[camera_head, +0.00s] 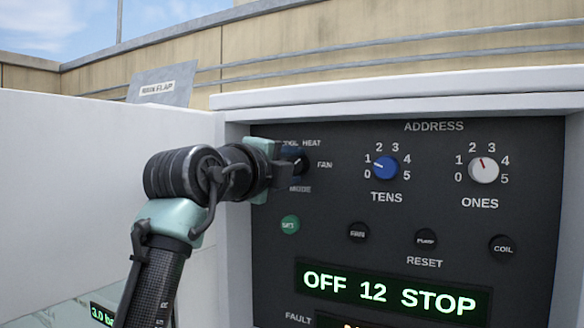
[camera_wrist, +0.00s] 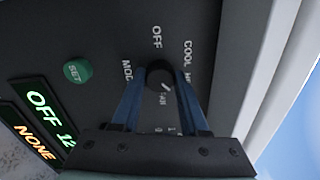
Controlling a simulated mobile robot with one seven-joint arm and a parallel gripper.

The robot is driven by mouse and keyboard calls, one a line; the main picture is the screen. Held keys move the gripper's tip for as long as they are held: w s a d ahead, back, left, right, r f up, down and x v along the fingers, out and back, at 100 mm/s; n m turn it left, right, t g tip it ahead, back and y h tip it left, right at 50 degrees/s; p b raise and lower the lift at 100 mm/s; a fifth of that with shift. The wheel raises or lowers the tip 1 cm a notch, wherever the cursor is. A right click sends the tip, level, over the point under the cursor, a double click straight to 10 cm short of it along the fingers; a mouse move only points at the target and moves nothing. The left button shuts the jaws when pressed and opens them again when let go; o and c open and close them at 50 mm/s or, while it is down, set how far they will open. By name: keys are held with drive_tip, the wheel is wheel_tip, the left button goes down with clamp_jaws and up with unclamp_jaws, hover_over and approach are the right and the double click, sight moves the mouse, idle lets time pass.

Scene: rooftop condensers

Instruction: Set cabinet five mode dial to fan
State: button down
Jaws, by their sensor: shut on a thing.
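The mode dial (camera_head: 298,156) is a small dark knob at the upper left of the cabinet's black panel. Its labels COOL, HEAT, FAN and MODE show around it, partly covered by my gripper (camera_head: 291,165). In the wrist view the dial (camera_wrist: 159,73) sits between the two blue fingers of my gripper (camera_wrist: 160,84), which is shut on it. A short pale mark shows on the dial near the FAN label, but its exact pointing is hard to tell. The OFF label is readable in the wrist view. The display (camera_head: 392,293) reads "OFF 12 STOP".
A blue TENS dial (camera_head: 385,167) and a white ONES dial (camera_head: 484,168) are to the right. A green SET button (camera_head: 290,225) lies below the mode dial. Several dark reset buttons are lower right. A white cabinet wall (camera_head: 70,190) stands close on the left.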

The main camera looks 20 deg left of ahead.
drive_tip(key=shift+f+m, duration=0.15)
drive_tip(key=shift+m, duration=3.85)
drive_tip(key=shift+c, duration=2.1)
unclamp_jaws()
drive_tip(key=s+a+b, duration=0.2)
drive_tip(key=s+b, duration=0.3)
drive_tip(key=s, duration=0.8)
drive_tip(key=shift+a, duration=0.25)
drive_tip(key=shift+w+d, duration=0.1)
drive_tip(key=shift+w, duration=0.05)
